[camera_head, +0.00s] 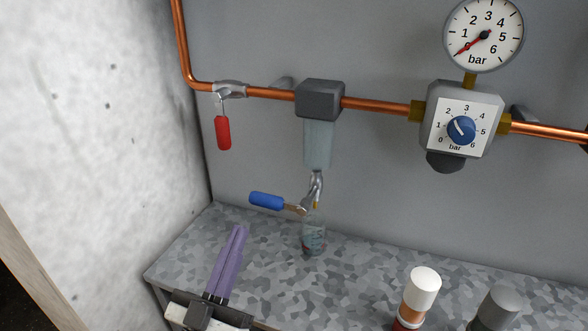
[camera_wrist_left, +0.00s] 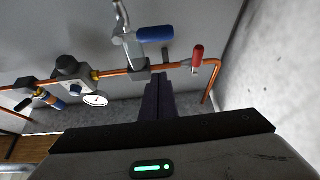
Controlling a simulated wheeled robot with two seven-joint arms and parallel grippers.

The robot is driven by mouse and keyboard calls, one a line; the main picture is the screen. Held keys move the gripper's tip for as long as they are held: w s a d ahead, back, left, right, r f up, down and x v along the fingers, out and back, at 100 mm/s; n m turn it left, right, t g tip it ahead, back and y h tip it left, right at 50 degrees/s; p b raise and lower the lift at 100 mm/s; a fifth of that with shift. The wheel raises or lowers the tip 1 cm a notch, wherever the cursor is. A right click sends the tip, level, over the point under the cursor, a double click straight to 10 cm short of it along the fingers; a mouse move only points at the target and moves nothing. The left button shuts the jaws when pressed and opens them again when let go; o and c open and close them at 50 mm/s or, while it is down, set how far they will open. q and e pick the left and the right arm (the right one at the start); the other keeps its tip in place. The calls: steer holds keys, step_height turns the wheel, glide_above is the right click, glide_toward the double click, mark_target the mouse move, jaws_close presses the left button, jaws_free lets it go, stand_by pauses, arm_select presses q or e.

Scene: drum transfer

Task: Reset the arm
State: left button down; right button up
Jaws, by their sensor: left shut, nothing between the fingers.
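My left gripper (camera_head: 236,232) comes in at the lower left of the head view, with its purple fingers together and empty. It is over the grey mottled shelf (camera_head: 365,262), left of a small clear cup (camera_head: 313,238). The fingers also show in the left wrist view (camera_wrist_left: 158,82), closed side by side. A blue lever handle (camera_head: 267,201) sits on the small tap under the clear filter bowl (camera_head: 318,145), above and right of the fingertips and apart from them. My right gripper is in neither view.
A copper pipe (camera_head: 375,105) runs along the wall, with a red handle (camera_head: 223,133) hanging down, a blue regulator knob (camera_head: 461,130) and a round gauge (camera_head: 483,35). Capped bottles, one with a white cap (camera_head: 424,281), one with a grey cap (camera_head: 502,302), stand front right. A pale wall (camera_head: 90,110) bounds the left.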

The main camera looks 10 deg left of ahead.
arm_select(q)
steer(key=s+d+f+m+g, duration=0.1)
steer(key=s+f+g, duration=0.1)
steer(key=f+g, duration=0.5)
steer(key=s+f+g, duration=0.2)
steer(key=f+g, duration=0.2)
steer(key=f, duration=0.4)
steer(key=s+a+f+g+y, duration=0.1)
steer(key=s+a+f+g, duration=0.15)
steer(key=s+g, duration=0.45)
steer(key=s+a+f+g+y, duration=0.15)
steer(key=s+f, duration=0.25)
steer(key=s, duration=0.7)
steer(key=w+d+f+t+h, duration=0.2)
steer(key=w+d+f+t, duration=0.2)
steer(key=f, duration=0.7)
steer(key=w+d, duration=0.1)
steer(key=d, duration=0.1)
steer(key=shift+d+f, duration=0.3)
steer(key=shift+d, duration=0.05)
